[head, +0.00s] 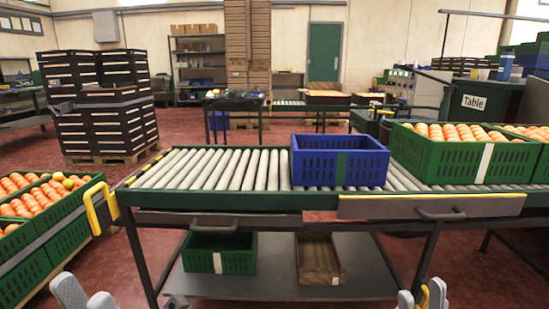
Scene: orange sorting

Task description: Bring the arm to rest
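My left gripper (85,294) shows at the bottom left edge, in front of the conveyor. Its two grey fingertips are apart with nothing visible between them. My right gripper (421,296) shows at the bottom edge right of the middle, below the conveyor's front rail. Its fingertips are also apart, and I see no object held. Most of both arms is out of view. A blue crate (340,181) stands on the roller conveyor (215,170), apart from both grippers, and looks empty.
A green crate of oranges (457,169) stands on the conveyor's right part. Green crates of oranges (64,241) stand at the left. A lower shelf (285,286) holds an empty green crate (237,262) and a brown wooden box (319,276). The rollers left of the blue crate are bare.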

